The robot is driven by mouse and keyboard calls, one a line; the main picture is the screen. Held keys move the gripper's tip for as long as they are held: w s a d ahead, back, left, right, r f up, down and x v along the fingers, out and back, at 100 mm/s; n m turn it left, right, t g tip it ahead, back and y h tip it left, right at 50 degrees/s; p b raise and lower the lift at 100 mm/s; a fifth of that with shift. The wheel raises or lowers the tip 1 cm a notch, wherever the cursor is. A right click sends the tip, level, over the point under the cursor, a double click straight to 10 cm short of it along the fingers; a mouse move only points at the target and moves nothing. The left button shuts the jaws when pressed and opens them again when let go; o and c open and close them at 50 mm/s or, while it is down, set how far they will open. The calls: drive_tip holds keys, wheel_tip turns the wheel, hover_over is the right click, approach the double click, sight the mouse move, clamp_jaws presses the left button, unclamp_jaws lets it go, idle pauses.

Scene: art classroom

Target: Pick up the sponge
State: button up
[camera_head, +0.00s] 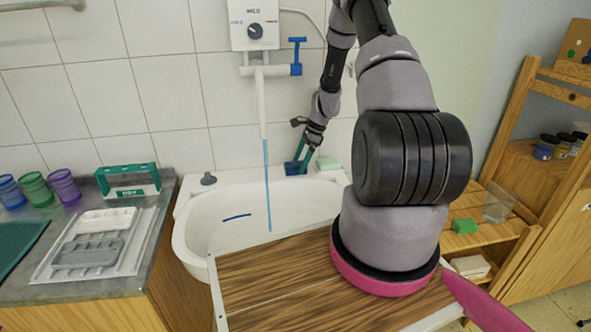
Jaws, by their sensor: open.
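A pale green and white sponge (328,164) lies on the back right rim of the white sink (190,230). A green sponge-like block (465,226) lies on the wooden shelf at the right, and a cream block (470,267) lies on the lower shelf. My gripper (303,161) is open over the back rim of the sink, pointing down, just left of the pale sponge. It appears empty. A small dark blue item (292,168) shows beside its fingertips; I cannot tell whether they touch.
A blue-tinted water stream (266,185) runs from the wall heater (254,28) into the sink. The left counter holds several coloured cups (35,187), a teal-framed box (130,181) and white and grey trays (88,250). A clear cup (498,203) stands on the right shelf.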

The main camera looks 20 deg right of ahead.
sight(299, 164)
drive_tip(key=shift+x, duration=0.75)
drive_tip(key=c, duration=1.4)
drive_tip(key=shift+s+r, duration=0.15)
drive_tip(key=shift+r, duration=0.45)
wheel_tip(299, 164, up, 6)
drive_tip(key=shift+f, duration=0.2)
drive_tip(key=s+a, duration=0.2)
drive_tip(key=s, duration=0.7)
drive_tip(key=s+a, duration=0.2)
drive_tip(key=s, duration=0.8)
drive_tip(key=shift+s, duration=0.15)
drive_tip(key=shift+r, duration=0.1)
